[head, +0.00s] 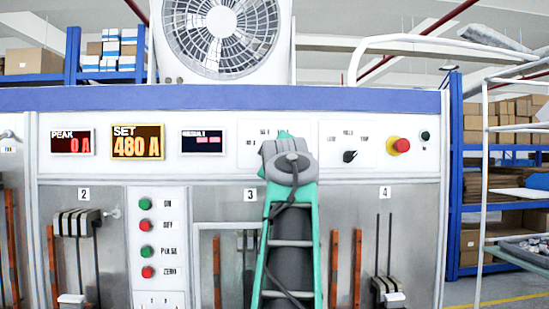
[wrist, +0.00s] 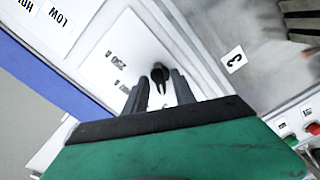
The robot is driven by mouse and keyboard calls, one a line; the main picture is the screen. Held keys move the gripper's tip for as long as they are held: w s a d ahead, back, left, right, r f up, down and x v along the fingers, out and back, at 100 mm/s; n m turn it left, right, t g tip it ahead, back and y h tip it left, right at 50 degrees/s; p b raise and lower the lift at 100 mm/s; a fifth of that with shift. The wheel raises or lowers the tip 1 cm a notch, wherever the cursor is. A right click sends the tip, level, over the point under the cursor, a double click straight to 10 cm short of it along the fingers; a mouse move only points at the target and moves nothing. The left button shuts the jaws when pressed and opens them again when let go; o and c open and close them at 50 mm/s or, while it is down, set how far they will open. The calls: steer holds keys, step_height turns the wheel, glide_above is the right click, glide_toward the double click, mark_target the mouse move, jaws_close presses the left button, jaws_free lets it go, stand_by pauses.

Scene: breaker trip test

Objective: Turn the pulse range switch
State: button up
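The pulse range switch is a small black knob (wrist: 160,75) on a white panel plate, with "250 A" and another partly readable label beside it in the wrist view. My gripper (wrist: 157,85) points at the plate with its two dark fingers spread, one on each side of the knob. How far the fingertips reach past the knob is hard to tell. In the head view my gripper and arm hide the knob; only part of its plate (head: 248,131) shows.
To the right are a second black selector (head: 350,156) with three labels, a red-and-yellow stop button (head: 398,145) and a black button (head: 425,135). To the left are the SET display reading 480 A (head: 138,142) and the PEAK display reading 0 A (head: 72,142).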

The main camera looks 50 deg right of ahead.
steer(key=b+v, duration=0.3)
steer(key=v, duration=0.5)
steer(key=shift+r, duration=0.1)
